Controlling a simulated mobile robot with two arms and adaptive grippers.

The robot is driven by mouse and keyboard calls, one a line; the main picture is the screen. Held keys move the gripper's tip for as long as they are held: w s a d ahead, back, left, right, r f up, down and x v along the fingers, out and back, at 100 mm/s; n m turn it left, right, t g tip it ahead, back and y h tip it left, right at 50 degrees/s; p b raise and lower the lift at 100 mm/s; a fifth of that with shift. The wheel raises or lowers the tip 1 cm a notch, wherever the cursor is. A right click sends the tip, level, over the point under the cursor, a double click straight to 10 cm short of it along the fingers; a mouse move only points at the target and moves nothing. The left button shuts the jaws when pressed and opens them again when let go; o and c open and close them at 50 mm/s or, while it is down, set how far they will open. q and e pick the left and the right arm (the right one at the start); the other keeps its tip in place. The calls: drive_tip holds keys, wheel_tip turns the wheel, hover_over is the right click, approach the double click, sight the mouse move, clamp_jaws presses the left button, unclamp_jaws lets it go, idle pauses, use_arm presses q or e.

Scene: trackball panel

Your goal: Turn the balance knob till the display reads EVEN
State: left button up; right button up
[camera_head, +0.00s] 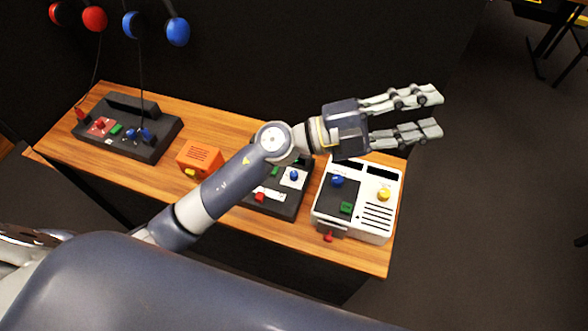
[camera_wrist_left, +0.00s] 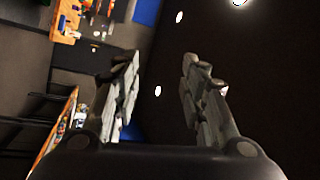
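A white panel box (camera_head: 356,222) stands at the right end of the wooden bench. It carries a blue knob or ball (camera_head: 338,181), a yellow knob (camera_head: 383,194), a green button (camera_head: 346,208) and dark display windows (camera_head: 379,172) along its back edge. I cannot read any text on the displays, nor tell which control is the balance knob. My left gripper (camera_head: 440,111) is open and empty, held above and beyond the box's back edge, pointing right. Its two spread fingers (camera_wrist_left: 159,75) also show in the left wrist view with nothing between them. My right gripper is not in view.
A black panel (camera_head: 278,207) with small controls is partly hidden behind my left arm. An orange box (camera_head: 199,158) and another black panel (camera_head: 130,128) stand further left on the bench (camera_head: 320,250). Red and blue headphones (camera_head: 94,18) hang on the dark wall.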

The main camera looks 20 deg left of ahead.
sight(294, 173)
use_arm(q)
wheel_tip(294, 173, down, 8)
drive_tip(key=s+d+m+g+y, duration=0.2)
drive_tip(key=m+g+y, duration=0.1)
drive_tip(key=m+g, duration=0.25)
drive_tip(key=w+a+f+y, duration=0.1)
drive_tip(key=a+f+y, duration=0.3)
drive_tip(key=w+a+f+g+y, duration=0.1)
drive_tip(key=a+f+y, duration=0.3)
drive_tip(key=a+f, duration=0.1)
drive_tip(key=w+a+f+g+y, duration=0.1)
drive_tip(key=w+a+f+y, duration=0.1)
drive_tip(key=a+f+y, duration=0.1)
drive_tip(key=shift+a+f+y, duration=0.4)
drive_tip(key=shift+a+f, duration=0.45)
drive_tip(key=shift+a, duration=0.1)
drive_tip(key=w+a+n+y, duration=0.2)
drive_tip(key=a+y, duration=0.3)
drive_tip(key=a, duration=0.5)
wheel_tip(294, 173, down, 10)
drive_tip(key=p, duration=0.2)
drive_tip(key=shift+a+p, duration=0.15)
drive_tip(key=shift+p, duration=0.2)
drive_tip(key=shift+f, duration=0.45)
drive_tip(key=shift+c, duration=0.5)
drive_tip(key=shift+w, duration=0.1)
clamp_jaws()
